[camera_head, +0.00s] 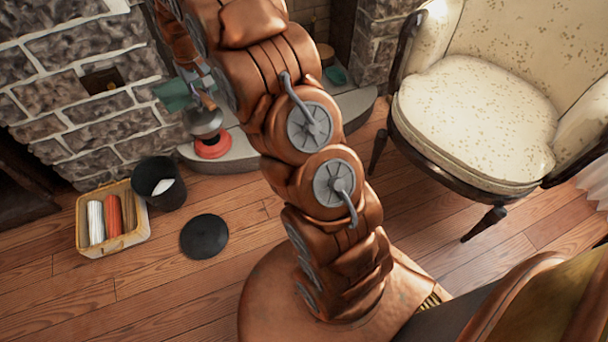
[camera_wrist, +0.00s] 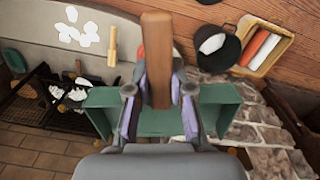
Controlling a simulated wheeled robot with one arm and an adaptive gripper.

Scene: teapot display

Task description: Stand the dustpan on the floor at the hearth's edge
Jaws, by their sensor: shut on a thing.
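My gripper (camera_head: 200,88) is in the upper left of the head view, above the hearth area. In the wrist view its two fingers (camera_wrist: 158,95) are shut on the brown wooden handle (camera_wrist: 157,45) of the green dustpan. The dustpan (camera_wrist: 110,97) spreads to both sides behind the fingers, and its middle is partly hidden by them. In the head view the dustpan (camera_head: 173,95) shows at the gripper's left, held up in the air in front of the stone wall. The pale hearth (camera_head: 240,155) has a curved edge above the wood floor; my arm hides part of it.
A red round thing (camera_head: 212,146) is at the hearth's edge, with a grey dome (camera_head: 203,121) showing above it. A black bin (camera_head: 158,184), a basket of rolls (camera_head: 112,242) and a black disc (camera_head: 204,237) are on the floor. A cream armchair (camera_head: 475,110) stands right.

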